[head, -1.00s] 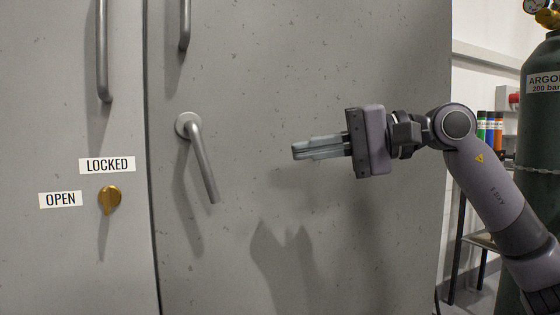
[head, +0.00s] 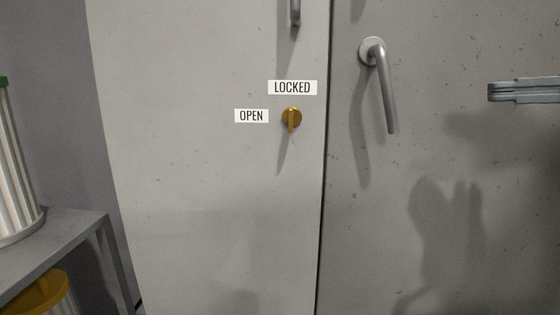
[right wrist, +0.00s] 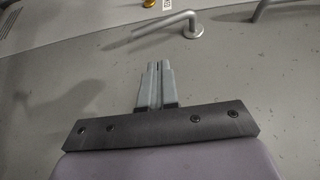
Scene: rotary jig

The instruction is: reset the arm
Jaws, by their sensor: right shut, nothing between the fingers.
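My right gripper (head: 492,92) shows at the right edge of the head view, with only its fingers in the picture. In the right wrist view its two fingers (right wrist: 157,66) lie side by side, shut and empty. It is in front of the grey cabinet's right door, to the right of the lever handle (head: 385,85) and apart from it. The handle slants down and shows in the right wrist view (right wrist: 170,25) too. A brass knob (head: 291,118) sits on the left door, its grip about vertical. My left gripper is not in view.
A LOCKED label (head: 292,87) is above the knob and an OPEN label (head: 251,116) to its left. A vertical bar handle (head: 295,12) is above. At the left stand a grey table (head: 60,235), a ribbed white container (head: 15,170) and a yellow-topped container (head: 42,292).

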